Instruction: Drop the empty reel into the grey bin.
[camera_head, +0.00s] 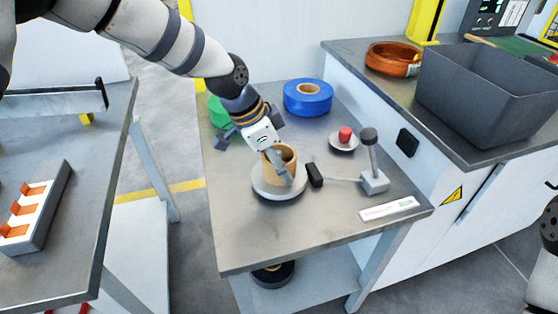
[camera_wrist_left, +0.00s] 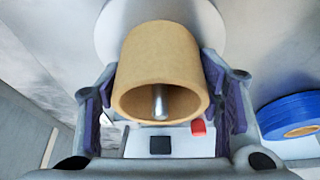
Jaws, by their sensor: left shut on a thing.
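The empty reel (camera_head: 287,154) is a tan cardboard tube standing upright on a round pale plate (camera_head: 265,190) on the middle table. In the left wrist view the reel (camera_wrist_left: 157,60) sits between the two fingers, with a metal pin inside its bore. My left gripper (camera_head: 283,169) is shut on the reel's sides. The grey bin (camera_head: 480,92) stands at the right on the long counter and its visible inside looks empty. My right gripper is not in view; only a piece of my right arm shows at the lower right edge.
A blue roll (camera_head: 318,103) and a partly hidden green roll (camera_head: 217,112) lie at the table's back. A red button (camera_head: 345,134) and a grey lever device (camera_head: 374,180) stand right of the plate. A copper coil (camera_head: 388,62) lies left of the bin.

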